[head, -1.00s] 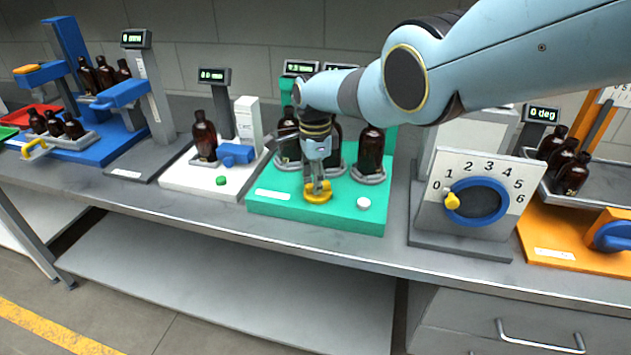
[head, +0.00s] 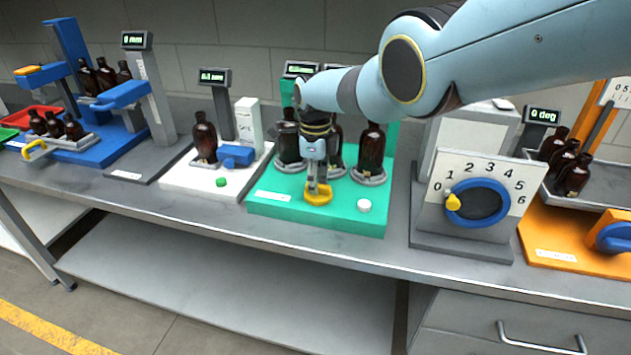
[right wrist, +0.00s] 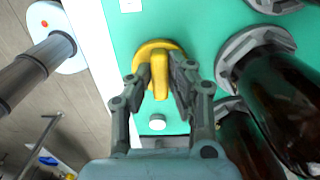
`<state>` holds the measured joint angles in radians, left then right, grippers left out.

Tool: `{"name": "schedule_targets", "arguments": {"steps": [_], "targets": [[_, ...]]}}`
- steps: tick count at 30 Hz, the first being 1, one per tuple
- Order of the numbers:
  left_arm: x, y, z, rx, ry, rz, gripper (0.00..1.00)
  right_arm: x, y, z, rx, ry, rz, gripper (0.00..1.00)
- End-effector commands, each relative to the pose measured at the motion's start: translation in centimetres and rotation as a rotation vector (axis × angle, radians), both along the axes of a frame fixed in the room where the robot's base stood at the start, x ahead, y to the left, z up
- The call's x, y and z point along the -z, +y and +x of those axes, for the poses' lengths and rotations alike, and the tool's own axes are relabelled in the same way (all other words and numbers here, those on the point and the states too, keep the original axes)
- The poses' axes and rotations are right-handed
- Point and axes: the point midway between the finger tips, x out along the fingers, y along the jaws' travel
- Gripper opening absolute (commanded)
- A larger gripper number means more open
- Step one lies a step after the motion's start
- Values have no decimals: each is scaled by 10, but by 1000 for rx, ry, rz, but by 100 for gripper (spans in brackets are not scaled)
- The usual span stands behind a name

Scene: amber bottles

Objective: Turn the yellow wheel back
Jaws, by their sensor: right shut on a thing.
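The yellow wheel (head: 319,197) lies on the front of the green base plate (head: 280,209). It has a raised bar across it, seen in the right wrist view (right wrist: 160,75). My right gripper (head: 318,186) points down over the wheel. In the right wrist view its fingers (right wrist: 160,82) are shut on the raised bar, one on each side. Amber bottles (head: 371,150) stand in grey holders on the green base behind the wheel. The arm and gripper partly hide one bottle and the green station's displays. My left gripper is not in view.
A white button (head: 364,206) sits on the green base, right of the wheel. A grey dial box (head: 474,205) stands to the right and a white station with a blue part (head: 237,156) to the left. The bench front edge (head: 200,219) runs close before the wheel.

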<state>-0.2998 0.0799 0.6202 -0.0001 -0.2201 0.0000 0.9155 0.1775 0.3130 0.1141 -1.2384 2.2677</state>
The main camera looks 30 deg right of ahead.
Motion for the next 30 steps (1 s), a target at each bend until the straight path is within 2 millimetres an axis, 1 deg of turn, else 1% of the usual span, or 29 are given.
{"name": "schedule_targets", "arguments": {"steps": [11, 12, 16, 17, 26, 30], "targets": [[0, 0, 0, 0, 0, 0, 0, -2, -1, 2, 6, -4, 0, 0], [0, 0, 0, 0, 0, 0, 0, -2, -1, 2, 6, -4, 0, 22], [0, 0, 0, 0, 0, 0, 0, -1, -1, 1, 5, -3, 0, 39], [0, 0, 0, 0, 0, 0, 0, -1, -1, 1, 5, -3, 0, 40], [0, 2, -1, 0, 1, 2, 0, -1, 0, 1, 4, -1, 0, 40], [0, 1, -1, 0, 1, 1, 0, -7, -1, 1, 4, -3, -1, 40]]}}
